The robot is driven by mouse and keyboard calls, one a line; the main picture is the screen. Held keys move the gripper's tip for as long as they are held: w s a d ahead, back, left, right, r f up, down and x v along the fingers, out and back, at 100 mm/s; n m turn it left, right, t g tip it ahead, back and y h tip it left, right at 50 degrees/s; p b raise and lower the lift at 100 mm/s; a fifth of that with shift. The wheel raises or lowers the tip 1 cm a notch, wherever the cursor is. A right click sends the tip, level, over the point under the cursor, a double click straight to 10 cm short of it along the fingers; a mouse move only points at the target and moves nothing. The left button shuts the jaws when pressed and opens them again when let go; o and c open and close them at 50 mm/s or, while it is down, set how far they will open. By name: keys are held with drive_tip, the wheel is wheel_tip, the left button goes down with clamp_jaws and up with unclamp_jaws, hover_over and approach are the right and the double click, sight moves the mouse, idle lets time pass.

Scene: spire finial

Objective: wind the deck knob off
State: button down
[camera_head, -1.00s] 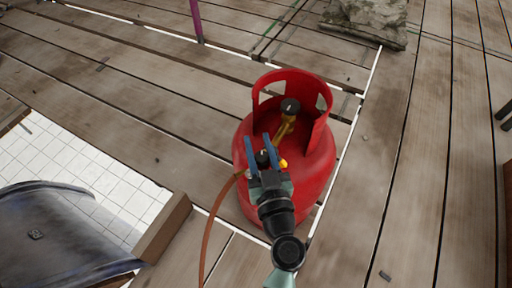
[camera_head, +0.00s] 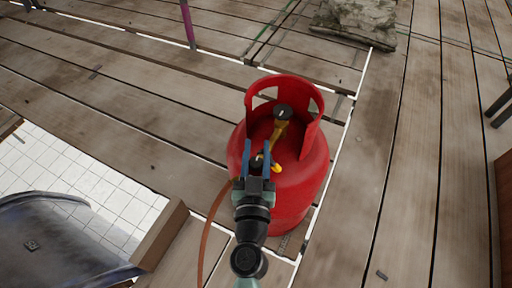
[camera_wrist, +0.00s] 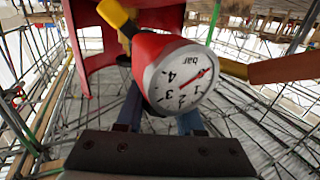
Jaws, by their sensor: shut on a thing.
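A red gas cylinder (camera_head: 312,172) with a cut-out collar stands upright on the deck. A round black knob (camera_head: 284,111) sits on its brass valve (camera_head: 278,131), clear of my gripper. My gripper (camera_head: 257,157) has its blue fingers on both sides of a smaller dark knob (camera_head: 257,163) at the cylinder's near side, and is shut on it. A yellow part (camera_head: 276,168) is just right of the fingers. In the wrist view, a red-bodied pressure gauge (camera_wrist: 183,78) with a white dial is in front of the fingers and hides most of what they hold.
A brown hose (camera_head: 211,228) runs down left of my gripper. A wooden edge (camera_head: 160,236) and a dark curved object (camera_head: 55,240) are at lower left. The planks to the right are mostly clear.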

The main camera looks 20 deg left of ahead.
drive_tip(key=shift+d+m+h+p, duration=0.15)
drive_tip(key=shift+m+h+p, duration=0.25)
drive_tip(key=shift+h+p, duration=0.2)
